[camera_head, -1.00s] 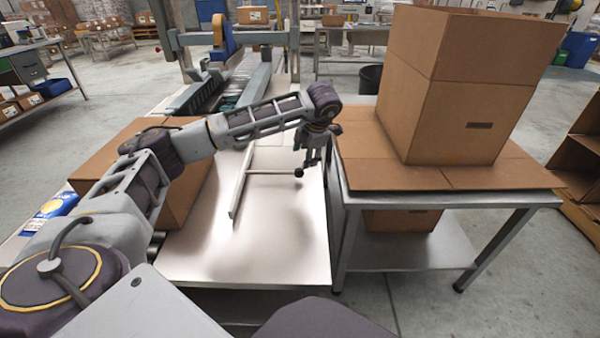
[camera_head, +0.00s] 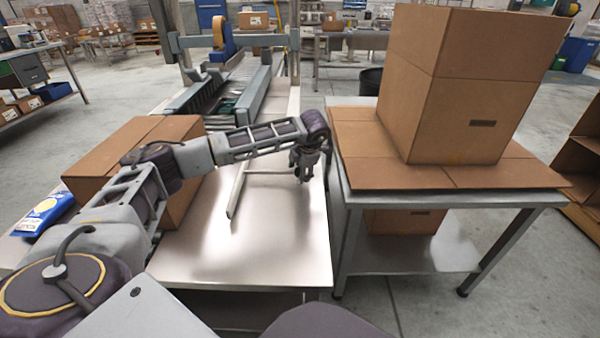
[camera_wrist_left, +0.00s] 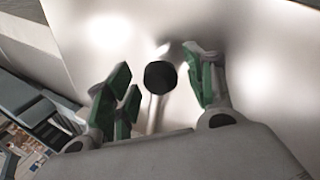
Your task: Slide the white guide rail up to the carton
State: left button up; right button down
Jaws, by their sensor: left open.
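The white guide rail (camera_head: 236,192) lies on the steel table, with a thin rod (camera_head: 268,171) running right from it. The rod ends in a round black knob (camera_wrist_left: 160,75), seen in the left wrist view. The brown carton (camera_head: 125,150) sits left of the rail, with bare table between them; my left arm hides part of it. My left gripper (camera_head: 302,178) points down at the rod's right end. In the left wrist view, its green-padded fingers are open on either side of the knob, with gaps showing. My right gripper is out of view.
A tall open carton (camera_head: 455,90) stands on flattened cardboard on a second table (camera_head: 342,195) to the right. A conveyor (camera_head: 240,95) runs behind the steel table (camera_head: 265,245), whose front is clear. A blue and white packet (camera_head: 42,213) lies at left.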

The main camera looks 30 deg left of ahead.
aim_at(270, 172)
pick_arm(q)
grip_shut()
dwell(0.4)
